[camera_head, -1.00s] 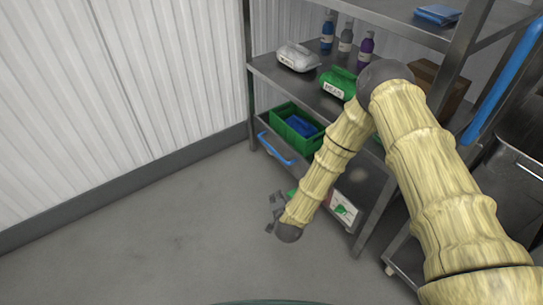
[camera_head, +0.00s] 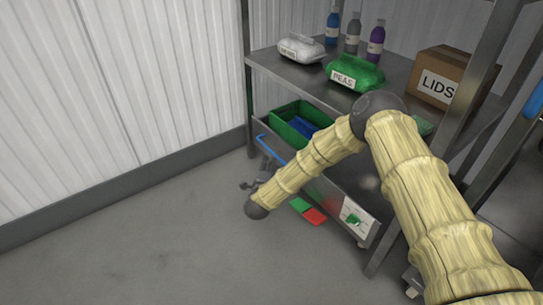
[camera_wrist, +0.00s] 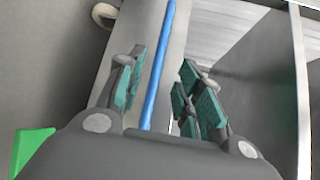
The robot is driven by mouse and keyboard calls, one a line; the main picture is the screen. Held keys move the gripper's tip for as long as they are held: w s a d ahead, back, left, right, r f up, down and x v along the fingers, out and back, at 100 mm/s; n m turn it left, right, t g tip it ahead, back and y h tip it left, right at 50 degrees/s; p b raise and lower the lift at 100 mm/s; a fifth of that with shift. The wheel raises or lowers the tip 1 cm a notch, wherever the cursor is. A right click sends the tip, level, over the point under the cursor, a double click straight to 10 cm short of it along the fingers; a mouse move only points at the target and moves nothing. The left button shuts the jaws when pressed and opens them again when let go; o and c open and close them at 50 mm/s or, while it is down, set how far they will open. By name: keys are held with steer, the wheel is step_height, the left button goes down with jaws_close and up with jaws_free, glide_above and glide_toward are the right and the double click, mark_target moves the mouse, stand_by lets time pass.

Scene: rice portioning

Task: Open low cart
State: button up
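The low cart (camera_head: 338,200) is the metal bottom unit under the rack, with a grey front panel and a blue handle bar (camera_head: 270,145) along it. Part of its front is hidden behind my arm. My gripper (camera_head: 256,178) is low in front of the cart, near the handle in the head view. In the wrist view the blue bar (camera_wrist: 160,65) runs between the two fingers of my gripper (camera_wrist: 162,90), with a visible gap to the pads on each side. The fingers are open.
A green bin (camera_head: 288,122) with blue contents sits behind the cart front. Green (camera_head: 300,205) and red (camera_head: 315,216) flat patches show at the panel's foot. A PEAS bag (camera_head: 354,75) and LIDS box (camera_head: 445,80) stand on the shelf above. The floor at left is clear.

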mark_target(272, 151)
steer(key=shift+b+x, duration=2.4)
steer(key=shift+x, duration=2.8)
jaws_close()
